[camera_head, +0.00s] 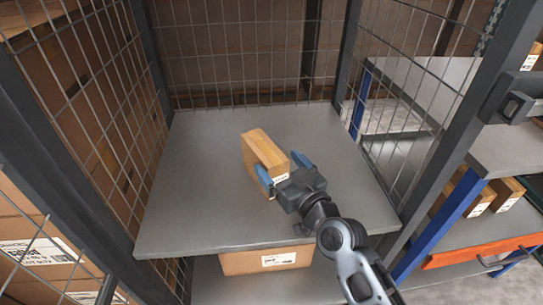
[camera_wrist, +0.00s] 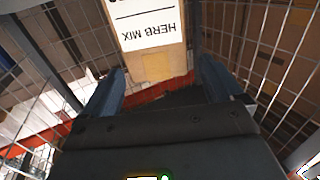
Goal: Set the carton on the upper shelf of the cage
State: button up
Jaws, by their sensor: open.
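The carton (camera_head: 262,147) is a tan box standing on the grey upper shelf (camera_head: 200,205) of the wire cage, near the middle. My gripper (camera_head: 282,169) is open at the carton's near end, one blue finger to each side. In the wrist view the carton (camera_wrist: 158,66) shows a white label reading HERB MIX, upside down. It lies ahead, between the lines of the open fingers (camera_wrist: 164,84), with a visible gap on either side. The head view does not show clearly whether a finger touches it. The carton's far side is hidden.
Wire mesh walls (camera_head: 250,55) close the cage at the back and both sides. Another box (camera_head: 268,261) sits below the shelf's front edge. A dark post (camera_head: 465,110) stands at right. Outside, a rack with a blue post (camera_head: 435,235) holds small cartons. The upper shelf is otherwise clear.

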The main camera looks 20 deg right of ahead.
jog(key=s, duration=0.6)
jog(key=shift+s+d+b, duration=0.2)
jog(key=shift+d+b, duration=0.05)
jog(key=shift+b, duration=0.1)
jog(key=s+f+m+g+h, duration=0.1)
jog(key=s+f+g+h, duration=0.1)
jog(key=s, duration=2.6)
jog(key=s+a+r+g, duration=0.1)
jog(key=s+r, duration=0.3)
jog(key=s, duration=0.4)
jog(key=shift+s+a+r, duration=0.2)
jog(key=shift+s+r, duration=0.1)
jog(key=shift+r, duration=0.1)
jog(key=shift+c, duration=0.2)
